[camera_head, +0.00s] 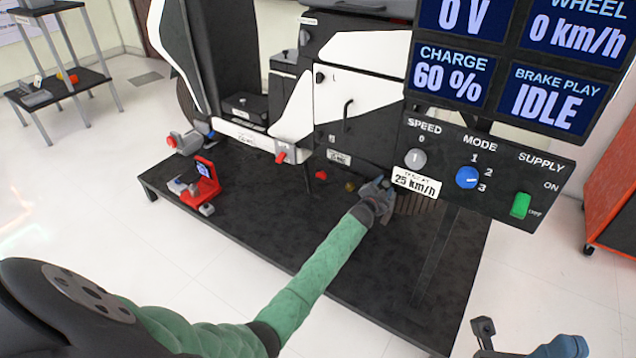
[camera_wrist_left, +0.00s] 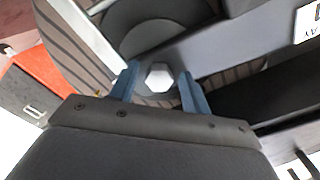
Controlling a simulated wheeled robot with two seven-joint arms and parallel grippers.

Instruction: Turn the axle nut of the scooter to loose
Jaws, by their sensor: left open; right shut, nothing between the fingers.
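The axle nut (camera_wrist_left: 158,77), a pale hexagon, sits on a grey bar beside the wheel in the left wrist view. My left gripper (camera_wrist_left: 162,88) is open there, one blue-grey finger on each side of the nut with gaps between. In the head view my left gripper (camera_head: 378,190) is low at the scooter's wheel (camera_head: 412,204), and the nut cannot be made out. The scooter (camera_head: 365,54) has white and black panels and stands on a dark platform. What seems to be my right gripper (camera_head: 562,346) is cut off at the bottom right edge, shut and empty, away from the scooter.
A control board (camera_head: 480,172) with speed, mode and green supply switches hangs just right of my left gripper, below display screens (camera_head: 487,75). A red device (camera_head: 207,181) stands on the platform (camera_head: 270,225) at left. An orange cabinet (camera_head: 612,185) is at far right.

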